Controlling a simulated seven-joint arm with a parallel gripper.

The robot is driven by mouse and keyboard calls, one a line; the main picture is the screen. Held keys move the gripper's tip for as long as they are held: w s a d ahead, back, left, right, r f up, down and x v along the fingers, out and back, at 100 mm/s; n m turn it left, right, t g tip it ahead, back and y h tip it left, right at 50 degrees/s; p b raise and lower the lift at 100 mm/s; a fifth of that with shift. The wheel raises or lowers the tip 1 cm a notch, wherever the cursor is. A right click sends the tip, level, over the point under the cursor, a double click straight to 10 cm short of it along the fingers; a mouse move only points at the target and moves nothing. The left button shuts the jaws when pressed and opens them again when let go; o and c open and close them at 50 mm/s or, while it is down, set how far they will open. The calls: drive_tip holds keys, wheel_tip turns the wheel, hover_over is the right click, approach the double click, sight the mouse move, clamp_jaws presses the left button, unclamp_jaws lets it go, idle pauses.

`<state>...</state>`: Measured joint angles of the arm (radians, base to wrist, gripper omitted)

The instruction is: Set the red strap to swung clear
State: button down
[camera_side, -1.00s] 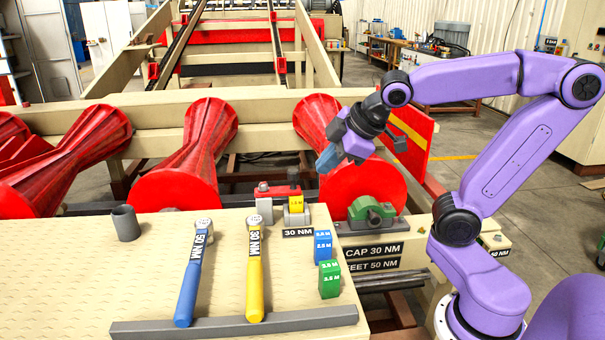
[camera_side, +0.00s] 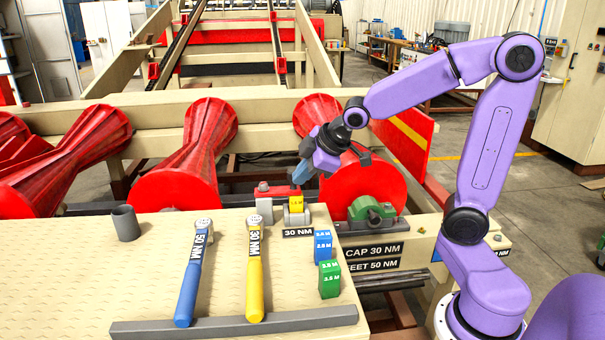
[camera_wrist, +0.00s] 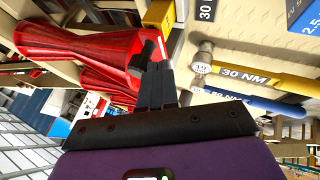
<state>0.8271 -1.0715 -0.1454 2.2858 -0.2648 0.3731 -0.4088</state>
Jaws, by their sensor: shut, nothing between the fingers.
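The red strap (camera_side: 272,191) lies flat at the back edge of the bench in the side view. Its left end is above a small grey post (camera_side: 264,211). Its right end reaches the yellow block (camera_side: 296,203), which sits in a grey holder. My gripper (camera_side: 298,180) is shut and empty, its tips pointing down at the strap's right end. They hide the dark knob there, and I cannot tell whether they touch it. In the wrist view my gripper's shut fingers (camera_wrist: 155,68) are beside a dark cylinder (camera_wrist: 138,62).
A blue-handled wrench (camera_side: 192,275) and a yellow-handled one (camera_side: 255,275) lie on the bench (camera_side: 150,280). Blue (camera_side: 323,245) and green (camera_side: 329,279) blocks stand at its right. Large red rollers (camera_side: 180,185) are behind. A green clamp (camera_side: 371,212) is to the right.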

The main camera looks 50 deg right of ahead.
drive_tip(key=shift+w+d, duration=0.2)
drive_tip(key=shift+d, duration=0.25)
idle(0.5)
drive_tip(key=w+d+n+y, duration=0.2)
drive_tip(key=w+d+n, duration=0.2)
drive_tip(key=w, duration=0.8)
drive_tip(key=shift+w+d+n+g+y, duration=0.15)
drive_tip(key=shift+w+n+g+y, duration=0.15)
drive_tip(key=shift+g+y, duration=0.1)
idle(0.6)
idle(0.5)
